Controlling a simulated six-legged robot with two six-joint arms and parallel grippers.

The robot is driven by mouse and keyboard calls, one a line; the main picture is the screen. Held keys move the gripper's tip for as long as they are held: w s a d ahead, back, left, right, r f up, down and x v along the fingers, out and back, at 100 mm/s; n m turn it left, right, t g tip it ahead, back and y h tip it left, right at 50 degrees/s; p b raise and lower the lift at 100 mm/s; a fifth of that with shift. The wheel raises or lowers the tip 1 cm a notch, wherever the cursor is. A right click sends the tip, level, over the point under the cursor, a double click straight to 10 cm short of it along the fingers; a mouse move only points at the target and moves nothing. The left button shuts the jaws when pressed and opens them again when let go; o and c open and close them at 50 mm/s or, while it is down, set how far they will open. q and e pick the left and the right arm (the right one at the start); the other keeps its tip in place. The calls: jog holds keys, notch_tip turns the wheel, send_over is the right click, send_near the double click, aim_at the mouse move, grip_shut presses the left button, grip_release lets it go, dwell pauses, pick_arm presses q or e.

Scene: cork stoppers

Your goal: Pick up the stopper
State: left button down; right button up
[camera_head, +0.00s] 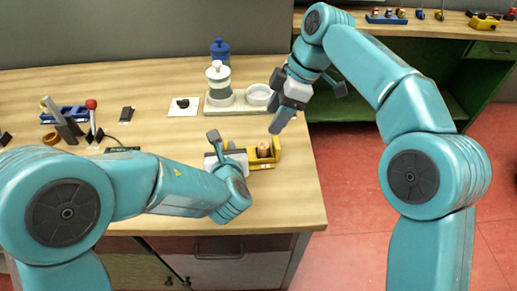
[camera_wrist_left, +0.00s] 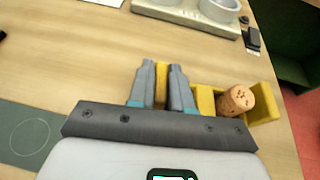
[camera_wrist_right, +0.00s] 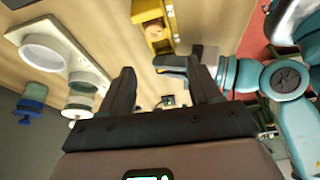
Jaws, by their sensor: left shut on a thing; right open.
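A light-brown cork stopper (camera_head: 263,149) stands in the right part of a yellow holder (camera_head: 276,153) near the table's right edge. The left wrist view shows the stopper (camera_wrist_left: 237,101) just right of my left gripper (camera_wrist_left: 162,68), in the yellow holder (camera_wrist_left: 265,97). My left gripper is shut on a narrow yellow-brown piece between its fingers, seemingly part of the holder; the fingers hide most of it. The stopper is outside the fingers. My right gripper (camera_wrist_right: 160,72) is open and empty, above the table behind the holder. The right wrist view also shows the stopper (camera_wrist_right: 150,33).
A pale stand with a white dish (camera_head: 258,93) and a blue-lidded canister (camera_head: 219,50) are behind the holder. A white card (camera_head: 184,106) lies to their left. A red-topped lever (camera_head: 91,104) and small items are further left. The table ends just right of the holder.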

jog(key=d, duration=0.2)
send_over(263, 144)
jog(key=d, duration=0.3)
notch_tip(263, 144, down, 6)
jog(key=shift+s+a+r, duration=0.1)
jog(key=shift+s+r, duration=0.05)
jog(key=shift+r, duration=0.1)
jog(key=x, duration=0.5)
jog(key=shift+a+f, duration=0.1)
jog(key=shift+a, duration=0.15)
jog(key=c, duration=1.1)
